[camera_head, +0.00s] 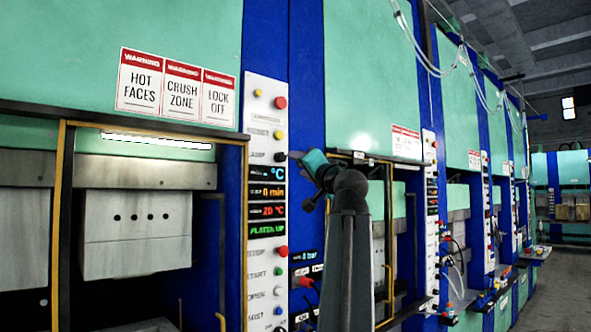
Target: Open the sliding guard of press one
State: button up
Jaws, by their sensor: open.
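The nearest press (180,55) fills the left of the view, with a green upper body and warning signs. A yellow-edged guard frame (57,200) stands across its opening, and a yellow handle (220,321) shows low at its right side. I cannot tell how far the guard is slid. Behind the frame, a pale metal block (137,233) with several holes hangs under a lit strip. My gripper (300,181) is open, at the end of my dark raised arm, in front of the blue column right of the control panel. It appears empty and apart from the guard.
The control panel (267,200) has lit displays, one reading "PLATEN UP", and coloured buttons. A second press (372,75) stands to the right, partly hidden by my arm. More presses recede rightward. Grey floor (563,285) is clear at the far right.

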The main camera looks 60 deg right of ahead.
aim_at(63, 123)
jog(key=k, duration=1)
